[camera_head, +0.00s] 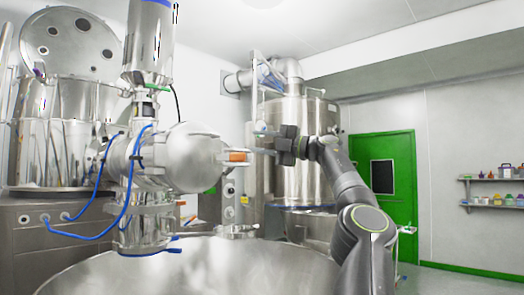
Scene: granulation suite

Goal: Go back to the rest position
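My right arm comes in from the lower right, with its dark gripper (260,151) raised in front of a steel vessel and pointing left. Its thin fingertips end close to a small orange piece (236,156) beside the rounded steel housing (192,158). I cannot tell whether the fingers touch or hold the orange piece, or whether they are open or shut. My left gripper is not in view.
A wide steel bowl-like surface (215,268) fills the lower front. Blue hoses (98,195) loop at the left. A steel vessel (300,180) stands behind my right gripper. A green door (397,215) and shelves (495,179) with small containers are at the right.

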